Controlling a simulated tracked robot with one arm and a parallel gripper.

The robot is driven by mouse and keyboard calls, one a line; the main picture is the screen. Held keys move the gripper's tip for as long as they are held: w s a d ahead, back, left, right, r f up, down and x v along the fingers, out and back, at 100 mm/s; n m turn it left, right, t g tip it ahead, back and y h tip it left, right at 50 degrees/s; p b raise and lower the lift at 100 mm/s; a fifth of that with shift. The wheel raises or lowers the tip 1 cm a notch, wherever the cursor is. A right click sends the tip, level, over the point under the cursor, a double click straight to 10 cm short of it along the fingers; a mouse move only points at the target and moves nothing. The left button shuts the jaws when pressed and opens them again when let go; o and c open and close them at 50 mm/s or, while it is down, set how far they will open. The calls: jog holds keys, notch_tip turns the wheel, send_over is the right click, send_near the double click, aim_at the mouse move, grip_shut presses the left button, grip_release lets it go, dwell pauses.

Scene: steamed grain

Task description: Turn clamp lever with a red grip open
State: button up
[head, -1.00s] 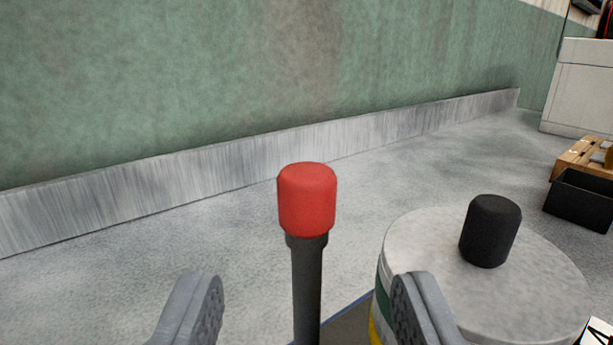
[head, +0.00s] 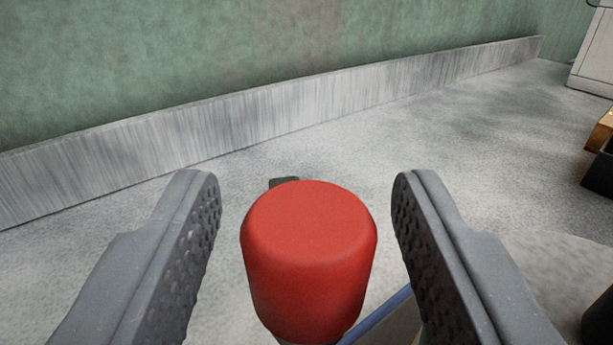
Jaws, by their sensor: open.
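The clamp lever's red grip (head: 310,255) stands large in the lower middle of the head view. Only its red end shows clearly; its dark shaft is almost wholly hidden below the grip. My gripper (head: 306,190) is open, with one grey ridged finger on each side of the red grip. Clear gaps show between the grip and both fingers, the right one looking a little narrower. The jaws are empty.
A round grey-topped drum (head: 565,255) lies at the lower right, partly behind my right finger, with a dark knob (head: 600,315) at the picture's edge. A black bin (head: 600,172) and a wooden piece (head: 602,130) are at the right. A green wall (head: 250,50) with a metal skirting stands behind open floor.

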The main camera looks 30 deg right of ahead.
jog(key=shift+w+d, duration=0.1)
jog(key=shift+w, duration=0.05)
jog(key=c, duration=1)
